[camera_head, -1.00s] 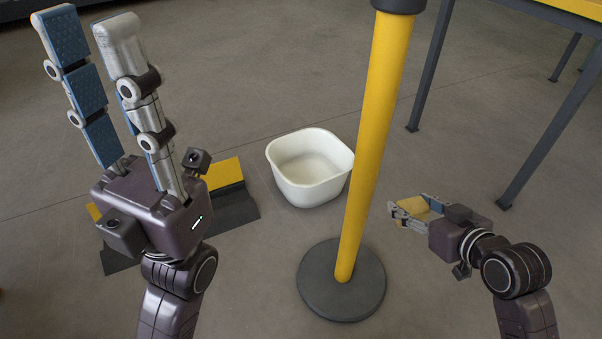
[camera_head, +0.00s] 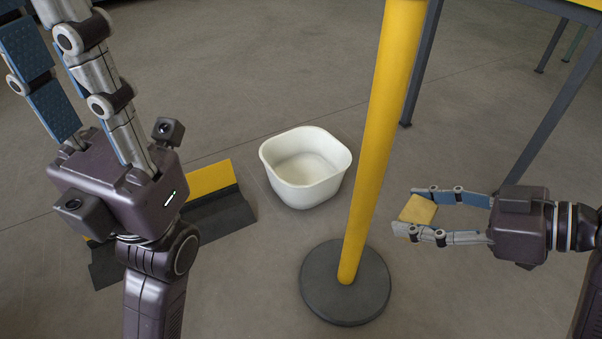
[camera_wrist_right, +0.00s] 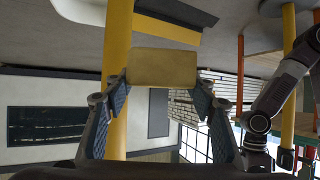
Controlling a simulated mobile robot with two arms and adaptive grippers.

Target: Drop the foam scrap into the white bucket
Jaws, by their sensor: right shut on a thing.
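The foam scrap (camera_head: 418,209) is a small yellowish block. My right gripper (camera_head: 413,213) is shut on it, with a finger on either side, and points left. The right wrist view shows the foam (camera_wrist_right: 162,67) between the fingertips. The white bucket (camera_head: 306,195) stands upright on the floor, left of the right gripper and beyond the post; its visible inside looks empty. Part of the bucket (camera_wrist_right: 85,12) shows at the top left of the wrist view. My left gripper (camera_head: 45,40) is raised at the upper left, fingers apart and empty, tips partly out of frame.
A yellow post (camera_head: 381,120) on a round dark base (camera_head: 345,300) stands between the right gripper and the bucket. A yellow and dark block (camera_head: 212,200) lies left of the bucket. Dark table legs (camera_head: 545,135) stand at the upper right. Floor around the bucket is mostly clear.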

